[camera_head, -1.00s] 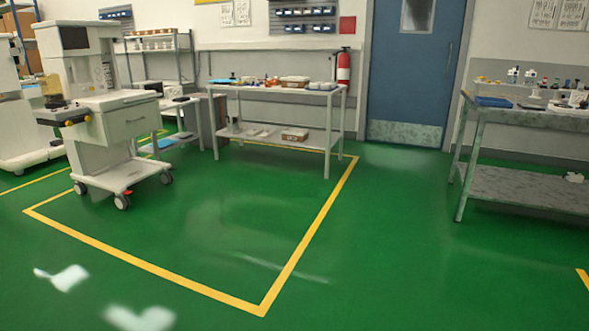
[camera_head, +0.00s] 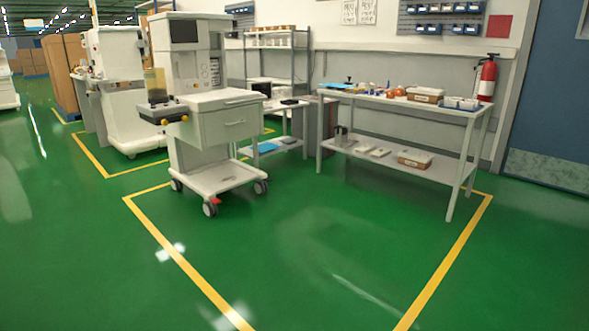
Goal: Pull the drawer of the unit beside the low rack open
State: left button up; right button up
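A white anaesthesia cart (camera_head: 205,105) on castors stands left of the middle, inside the yellow floor lines. Its pale grey drawer (camera_head: 226,125) looks shut, with a small handle on its front. A second white cart (camera_head: 112,88) stands further left and behind; its drawer front cannot be made out. A grey shelf rack (camera_head: 308,68) stands against the wall behind the nearer cart, with containers on its upper shelf. A low white table (camera_head: 290,140) is beside the cart on its right, partly hidden by it. Neither of my grippers is in view.
A white workbench (camera_head: 392,98) with boxes and small items stands to the right. A fire extinguisher (camera_head: 487,78) and a blue door (camera_head: 560,100) are at the far right. The green floor (camera_head: 310,260) in front of the cart and bench is clear.

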aim_at(223, 126)
jog(key=i+u, duration=0.1)
jog(key=i, duration=1.6)
